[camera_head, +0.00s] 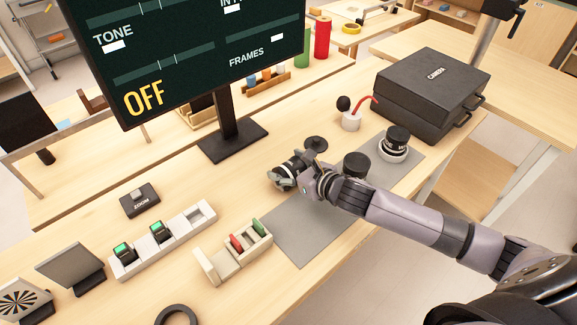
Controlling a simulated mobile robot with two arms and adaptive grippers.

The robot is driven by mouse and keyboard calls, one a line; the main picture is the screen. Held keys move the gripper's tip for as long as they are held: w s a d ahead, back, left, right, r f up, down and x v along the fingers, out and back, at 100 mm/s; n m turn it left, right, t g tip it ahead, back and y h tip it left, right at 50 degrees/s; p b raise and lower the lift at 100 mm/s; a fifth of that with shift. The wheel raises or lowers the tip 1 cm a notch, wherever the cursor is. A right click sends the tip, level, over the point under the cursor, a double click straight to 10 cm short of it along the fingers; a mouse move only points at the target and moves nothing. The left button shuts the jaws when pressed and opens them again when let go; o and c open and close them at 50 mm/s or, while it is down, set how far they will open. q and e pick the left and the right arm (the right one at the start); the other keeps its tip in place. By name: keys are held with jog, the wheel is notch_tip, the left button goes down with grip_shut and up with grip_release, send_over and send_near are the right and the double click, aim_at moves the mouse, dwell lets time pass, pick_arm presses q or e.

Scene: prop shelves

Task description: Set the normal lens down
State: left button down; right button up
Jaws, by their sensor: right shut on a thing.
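My right gripper (283,180) reaches in from the right, over the left edge of the grey mat (300,236). It is shut on a dark cylindrical lens (296,164), which the fingers partly hide. Its label is too small to read, and I cannot tell whether it touches the surface. Another black lens (396,140) stands upright in a white ring holder at the mat's far right end. A black round piece (355,162) shows just behind my right arm, its lower part hidden. My left gripper is not in view.
A black camera case (430,92) stands at the back right, by a white pot with a red tube (351,119). A monitor (190,45) stands behind. White slotted trays (163,240) and a ring (176,314) lie left. The mat's front is clear.

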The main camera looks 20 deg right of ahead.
jog(key=o, duration=1.7)
jog(key=shift+f, duration=0.1)
jog(key=shift+c, duration=0.2)
